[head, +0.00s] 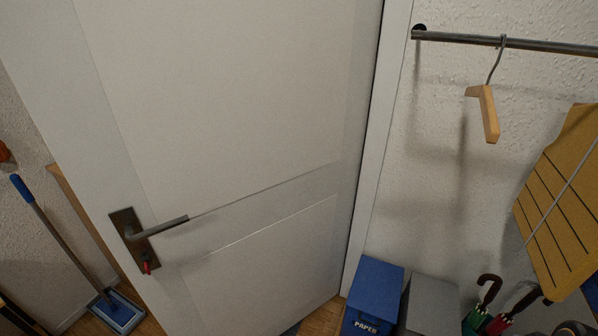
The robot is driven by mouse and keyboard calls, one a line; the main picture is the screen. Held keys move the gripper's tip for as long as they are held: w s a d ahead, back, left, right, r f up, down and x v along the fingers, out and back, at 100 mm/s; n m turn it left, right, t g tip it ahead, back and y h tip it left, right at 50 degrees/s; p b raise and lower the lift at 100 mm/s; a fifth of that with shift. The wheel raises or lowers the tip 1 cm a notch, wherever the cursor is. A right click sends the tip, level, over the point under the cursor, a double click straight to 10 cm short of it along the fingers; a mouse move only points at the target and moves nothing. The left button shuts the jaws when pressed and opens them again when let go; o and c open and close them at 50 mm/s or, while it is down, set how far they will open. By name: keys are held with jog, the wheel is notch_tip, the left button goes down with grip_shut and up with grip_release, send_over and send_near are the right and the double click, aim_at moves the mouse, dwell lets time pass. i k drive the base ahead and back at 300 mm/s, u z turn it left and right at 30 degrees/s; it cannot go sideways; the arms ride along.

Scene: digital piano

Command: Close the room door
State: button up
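The room door (240,110) is a white panelled door that fills the left and middle of the head view. It stands ajar, with its handle-side edge at the left and its other edge by the white frame (385,140) at the right. A dark metal lever handle (158,228) sits on a dark plate low on the door's left side. A red key or tag (147,267) hangs below the lever. My gripper is not in view.
A blue bin marked PAPER (378,287) and a grey bin (430,300) stand right of the frame. A mop (62,240) leans at the far left. A wooden hanger (487,112) hangs from a rail (560,47). Umbrellas (480,312) stand at the lower right.

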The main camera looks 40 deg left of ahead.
aim_at(221, 143)
jog(key=u, duration=1.85)
jog(key=k, duration=0.5)
jog(key=u, duration=1.55)
jog(key=i, duration=1.05)
jog(key=z, duration=0.4)
